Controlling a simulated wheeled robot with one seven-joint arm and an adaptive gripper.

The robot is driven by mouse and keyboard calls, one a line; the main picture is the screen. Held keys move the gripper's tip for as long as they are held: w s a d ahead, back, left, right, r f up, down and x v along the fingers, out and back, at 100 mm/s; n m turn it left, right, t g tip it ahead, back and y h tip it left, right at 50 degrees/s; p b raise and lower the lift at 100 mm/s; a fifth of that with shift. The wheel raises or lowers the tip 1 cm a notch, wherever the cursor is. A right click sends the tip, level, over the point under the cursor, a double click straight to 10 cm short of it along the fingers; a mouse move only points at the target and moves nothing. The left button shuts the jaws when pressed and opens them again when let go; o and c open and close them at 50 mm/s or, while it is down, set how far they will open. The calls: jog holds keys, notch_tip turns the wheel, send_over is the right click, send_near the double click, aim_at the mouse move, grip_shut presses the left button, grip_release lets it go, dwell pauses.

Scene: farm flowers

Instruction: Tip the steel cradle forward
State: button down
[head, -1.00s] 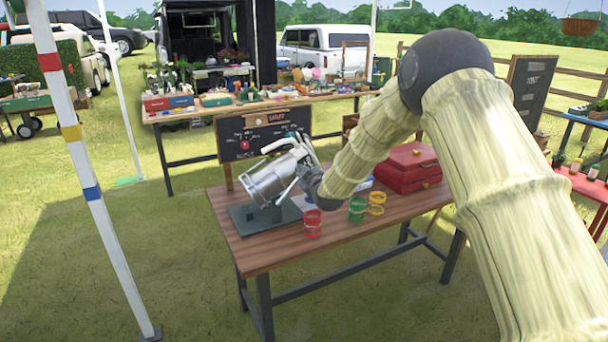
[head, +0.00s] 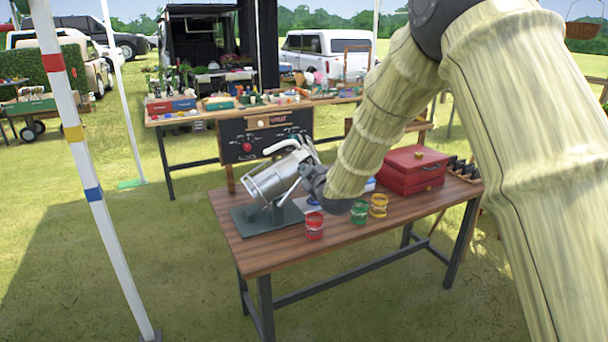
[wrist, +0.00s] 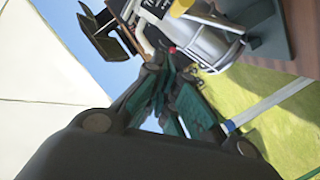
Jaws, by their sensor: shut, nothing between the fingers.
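The steel cradle (head: 268,184) is a silver open cylinder on a dark grey-green base plate (head: 250,217) at the left end of the wooden table (head: 340,237). It leans at a slant, with a pale handle (head: 281,147) on top. My gripper (head: 304,172) is at the cradle's right side, close to its frame; whether it touches cannot be told. In the wrist view my gripper (wrist: 165,72) shows its fingers together and empty, just beside the silver cradle (wrist: 207,44). My arm hides part of the table behind it.
Red (head: 314,226), green (head: 359,212) and yellow (head: 379,205) cans stand right of the cradle, below my forearm. A red toolbox (head: 412,170) sits farther back. A chalkboard (head: 262,136) stands behind the cradle. A striped pole (head: 80,150) rises at left.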

jog(key=shift+v, duration=0.8)
jog(key=shift+f, duration=0.1)
